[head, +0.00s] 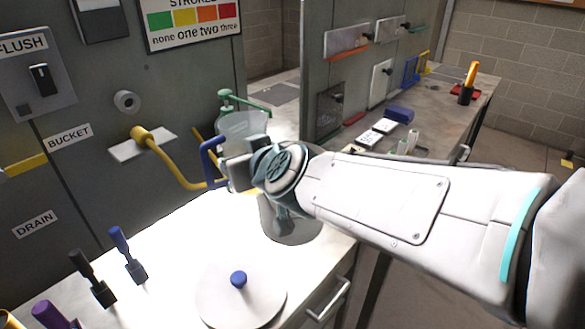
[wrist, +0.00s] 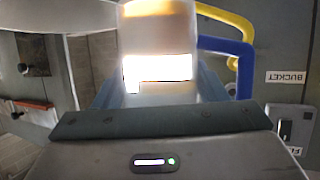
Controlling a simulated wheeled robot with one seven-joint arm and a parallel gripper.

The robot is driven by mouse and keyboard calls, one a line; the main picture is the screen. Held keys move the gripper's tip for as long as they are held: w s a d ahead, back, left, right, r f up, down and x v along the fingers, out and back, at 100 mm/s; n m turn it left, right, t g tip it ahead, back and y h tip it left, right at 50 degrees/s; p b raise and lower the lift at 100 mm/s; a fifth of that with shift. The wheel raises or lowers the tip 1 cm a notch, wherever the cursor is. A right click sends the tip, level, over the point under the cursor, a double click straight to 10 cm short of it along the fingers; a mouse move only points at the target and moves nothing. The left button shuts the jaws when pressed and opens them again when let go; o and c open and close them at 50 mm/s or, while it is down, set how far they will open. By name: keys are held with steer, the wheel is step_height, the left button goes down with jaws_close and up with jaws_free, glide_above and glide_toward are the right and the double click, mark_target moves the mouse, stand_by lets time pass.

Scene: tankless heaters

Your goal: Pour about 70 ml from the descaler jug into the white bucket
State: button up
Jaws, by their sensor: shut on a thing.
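My gripper (head: 247,168) is shut on the descaler jug, a pale translucent jug (head: 243,124) with a blue handle (head: 210,165), held above the worktop. In the wrist view the jug (wrist: 160,32) sits between my fingers, with a bright label facing me and its blue handle (wrist: 238,65) to the right. The jug looks about upright; its liquid level is not clear. The pale grey-white bucket (head: 290,226) stands on the worktop below and right of the jug, partly hidden by my gripper and arm. Its opening is mostly hidden.
A white lid (head: 215,300) with a blue knob lies in front of the bucket. Blue (head: 122,245) and black (head: 88,272) handles stand at the left. A yellow pipe (head: 180,172) runs behind the jug from the panel. A green-handled thing (head: 245,101) is behind it.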

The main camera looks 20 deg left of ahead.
steer(key=shift+s+a, duration=0.25)
steer(key=shift+s, duration=0.2)
